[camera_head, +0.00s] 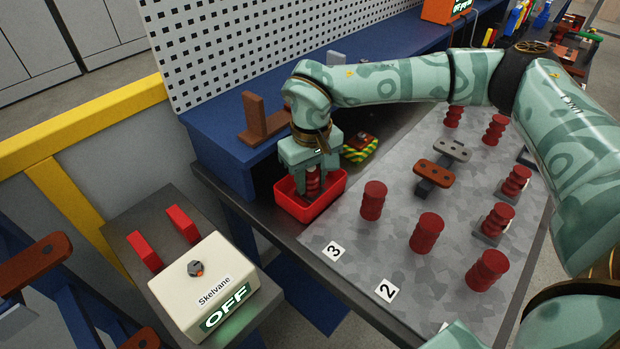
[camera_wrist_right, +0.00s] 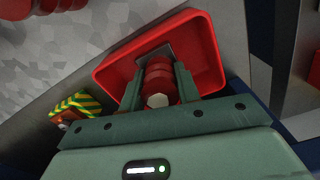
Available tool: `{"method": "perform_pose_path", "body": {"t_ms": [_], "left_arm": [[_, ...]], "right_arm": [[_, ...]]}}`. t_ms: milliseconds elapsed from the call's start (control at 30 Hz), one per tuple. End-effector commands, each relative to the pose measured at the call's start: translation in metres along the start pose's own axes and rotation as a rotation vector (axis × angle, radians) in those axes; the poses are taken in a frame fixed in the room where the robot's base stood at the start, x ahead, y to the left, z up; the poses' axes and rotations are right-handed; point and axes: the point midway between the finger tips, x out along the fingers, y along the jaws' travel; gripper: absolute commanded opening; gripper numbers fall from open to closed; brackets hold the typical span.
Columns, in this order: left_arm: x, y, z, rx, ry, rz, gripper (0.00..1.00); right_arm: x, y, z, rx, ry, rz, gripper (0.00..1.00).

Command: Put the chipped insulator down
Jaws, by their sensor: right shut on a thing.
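A red ribbed insulator (camera_head: 313,184) is between the fingers of my right gripper (camera_head: 314,188), which points down into a red tray (camera_head: 324,207). In the right wrist view the insulator (camera_wrist_right: 160,82) sits between both fingers (camera_wrist_right: 158,88), inside the outline of the red tray (camera_wrist_right: 205,50). A pale patch shows on its near end. A grey square piece shows at its far end. I cannot tell whether it touches the tray floor. My left gripper is not in view.
Several red insulators (camera_head: 427,233) stand on the grey mottled bench top (camera_head: 345,285), right of the tray. Behind the tray are a yellow-green striped item (camera_head: 360,150) and a blue shelf (camera_head: 215,118). A switch box marked OFF (camera_head: 205,285) stands at front left.

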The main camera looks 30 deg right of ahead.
Motion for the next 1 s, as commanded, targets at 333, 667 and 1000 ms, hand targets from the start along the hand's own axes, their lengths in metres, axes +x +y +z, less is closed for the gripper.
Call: {"method": "perform_pose_path", "body": {"t_ms": [333, 667, 1000], "left_arm": [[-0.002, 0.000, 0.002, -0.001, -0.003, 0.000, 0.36], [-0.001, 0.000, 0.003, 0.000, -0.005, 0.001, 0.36], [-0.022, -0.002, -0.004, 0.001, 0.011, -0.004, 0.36]], "right_arm": [[0.001, 0.000, 0.000, 0.000, 0.000, 0.001, 0.46], [0.000, 0.000, 0.000, 0.000, 0.001, 0.000, 0.54], [-0.067, 0.000, 0.000, 0.000, 0.008, 0.001, 0.54]]}}
